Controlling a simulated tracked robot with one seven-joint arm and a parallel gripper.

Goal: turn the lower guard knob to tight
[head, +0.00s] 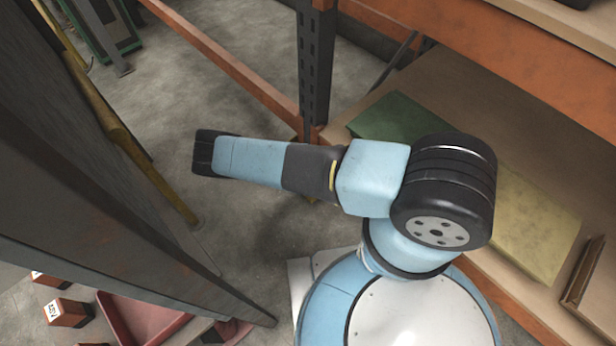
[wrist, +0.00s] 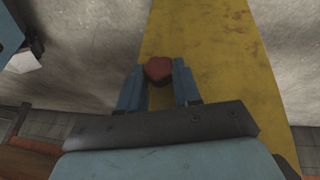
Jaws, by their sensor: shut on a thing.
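The lower guard knob (wrist: 157,68) is a small dark red knob in front of a broad yellow guard surface (wrist: 215,45) in the wrist view. My gripper (wrist: 158,76) has its two blue fingers on either side of the knob and is shut on it. The knob's lower part and stem are hidden by my gripper. I cannot tell from its shape how tight it is. In the head view my arm reaches left toward a yellow rail (head: 150,165); my fingers and the knob do not show there.
A dark upright panel (head: 90,190) stands at the left. Orange shelving (head: 500,55) holds a green slab (head: 395,125) and a yellowish slab (head: 525,225) at the right. A red tray (head: 145,318) sits at lower left. Concrete floor (head: 215,95) shows between.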

